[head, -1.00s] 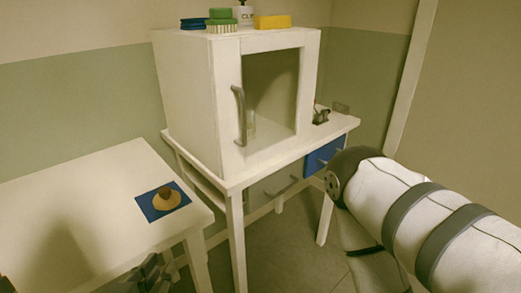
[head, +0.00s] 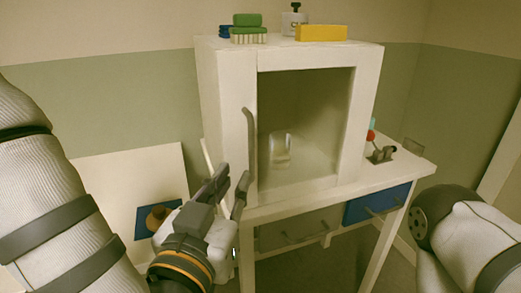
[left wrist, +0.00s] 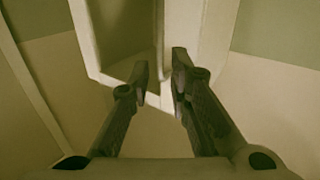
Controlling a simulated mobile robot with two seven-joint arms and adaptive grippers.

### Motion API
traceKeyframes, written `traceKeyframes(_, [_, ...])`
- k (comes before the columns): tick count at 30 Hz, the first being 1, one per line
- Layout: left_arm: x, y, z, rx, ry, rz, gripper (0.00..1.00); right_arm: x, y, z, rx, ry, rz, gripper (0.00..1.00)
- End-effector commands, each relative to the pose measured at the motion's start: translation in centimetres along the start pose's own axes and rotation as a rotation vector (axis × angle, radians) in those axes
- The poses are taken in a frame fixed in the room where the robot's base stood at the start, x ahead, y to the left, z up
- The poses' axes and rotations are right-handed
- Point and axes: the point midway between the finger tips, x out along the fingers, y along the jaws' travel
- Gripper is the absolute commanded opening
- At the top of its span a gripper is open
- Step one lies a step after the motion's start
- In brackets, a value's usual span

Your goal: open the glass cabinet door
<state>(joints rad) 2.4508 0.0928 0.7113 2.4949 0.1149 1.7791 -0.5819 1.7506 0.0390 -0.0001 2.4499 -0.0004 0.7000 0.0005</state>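The white cabinet (head: 224,110) stands on a table, and its glass door (head: 310,105) looks shut. A grey vertical handle (head: 250,135) runs along the door's left side. My left gripper (head: 232,178) is in front of the cabinet, just left of the handle's lower end. Its fingers are apart with nothing gripped between them. The left wrist view also shows the open fingers (left wrist: 160,72), with a pale cabinet edge beyond them. I cannot tell whether they touch the cabinet. A clear glass object (head: 281,150) shows behind the glass. My right gripper is not in view.
A green brush (head: 248,30), a yellow block (head: 321,33) and a bottle (head: 294,20) sit on the cabinet top. A small metal item (head: 382,154) stands right of the cabinet. A blue drawer (head: 375,203) is below.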

Motion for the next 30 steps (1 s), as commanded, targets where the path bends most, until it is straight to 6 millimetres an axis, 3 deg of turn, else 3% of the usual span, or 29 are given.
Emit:
traceKeyframes(1, [0.8, -0.2, 1.9, -0.012, -0.025, -0.002, 0.18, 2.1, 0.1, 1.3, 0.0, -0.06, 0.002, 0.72])
traceKeyframes(4, [2.1, -0.1, 2.2, -0.013, -0.021, 0.001, 0.18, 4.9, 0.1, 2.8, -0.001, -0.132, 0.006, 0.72])
traceKeyframes(9, [6.7, -0.1, 0.7, -0.005, -0.004, -0.002, 0.18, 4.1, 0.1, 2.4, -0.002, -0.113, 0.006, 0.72])
traceKeyframes(15, [10.4, 0.0, 0.6, -0.004, -0.005, 0.001, 0.18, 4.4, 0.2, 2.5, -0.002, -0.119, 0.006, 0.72])
traceKeyframes(26, [11.4, 0.1, 0.5, -0.002, -0.005, 0.003, 0.18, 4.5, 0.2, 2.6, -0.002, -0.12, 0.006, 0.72])
traceKeyframes(29, [11.4, 0.1, 0.5, -0.002, -0.005, 0.003, 0.0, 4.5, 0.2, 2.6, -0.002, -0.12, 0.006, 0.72])
traceKeyframes(30, [11.4, 0.1, 0.5, -0.002, -0.005, 0.003, 0.0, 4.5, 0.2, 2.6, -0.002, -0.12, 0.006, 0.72])
